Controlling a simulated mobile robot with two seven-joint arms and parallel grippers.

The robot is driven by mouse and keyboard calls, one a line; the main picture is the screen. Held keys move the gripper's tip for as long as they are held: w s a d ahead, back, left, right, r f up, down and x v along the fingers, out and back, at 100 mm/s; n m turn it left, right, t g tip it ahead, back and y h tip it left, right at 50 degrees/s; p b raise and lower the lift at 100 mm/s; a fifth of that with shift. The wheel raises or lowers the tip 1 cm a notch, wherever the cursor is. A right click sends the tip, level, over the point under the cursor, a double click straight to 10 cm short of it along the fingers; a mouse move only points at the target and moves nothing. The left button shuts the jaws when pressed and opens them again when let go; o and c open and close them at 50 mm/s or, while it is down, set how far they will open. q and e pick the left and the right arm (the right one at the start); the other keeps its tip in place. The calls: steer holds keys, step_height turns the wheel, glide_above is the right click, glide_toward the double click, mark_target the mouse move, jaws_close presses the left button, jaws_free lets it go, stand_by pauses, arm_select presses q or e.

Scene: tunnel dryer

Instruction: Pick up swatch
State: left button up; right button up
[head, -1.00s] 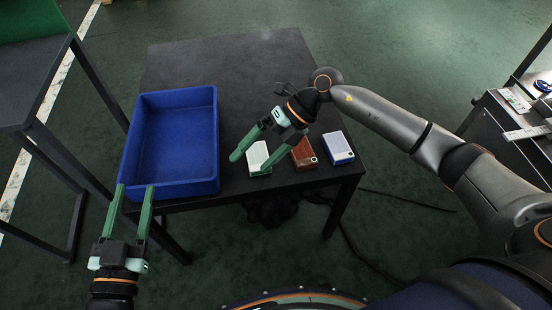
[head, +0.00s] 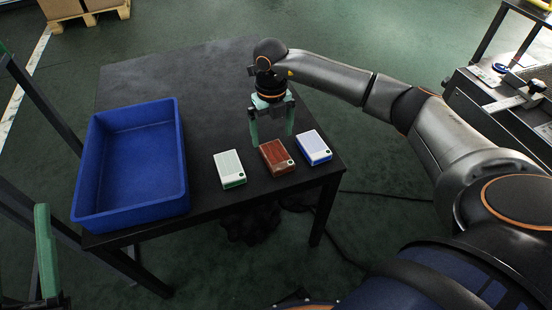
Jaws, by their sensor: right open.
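Three swatches lie in a row near the front edge of the black table: a white one with a green edge (head: 229,168), a reddish-brown one (head: 276,157) and a white one with a blue edge (head: 314,147). My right gripper (head: 272,137) is open and empty, its fingers pointing down just behind the brown swatch. Its exact height above the table is hard to tell. My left gripper (head: 46,252) shows only partly at the lower left, with one green finger clear, away from the swatches.
A blue open bin (head: 133,215) stands empty on the left of the black table (head: 205,75). The table's back half is clear. A dark frame is at the left, and a metal bench (head: 500,95) with tools stands at the right.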

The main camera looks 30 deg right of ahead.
mark_target(273, 150)
steer(key=shift+f, duration=0.55)
steer(key=shift+f+b, duration=0.4)
steer(key=shift+f, duration=0.25)
step_height(273, 150, down, 4)
steer(key=shift+d+r+b, duration=0.1)
steer(key=shift+r+b, duration=0.15)
steer(key=shift+b, duration=0.3)
arm_select(q)
steer(key=h, duration=0.1)
steer(key=s+r+m+h, duration=0.1)
steer(key=s+m+h, duration=0.1)
steer(key=shift+s+d+r, duration=0.25)
steer(key=shift+r, duration=0.05)
arm_select(e)
steer(key=shift+c, duration=0.4)
steer(key=shift+r, duration=0.1)
steer(key=c, duration=1.2)
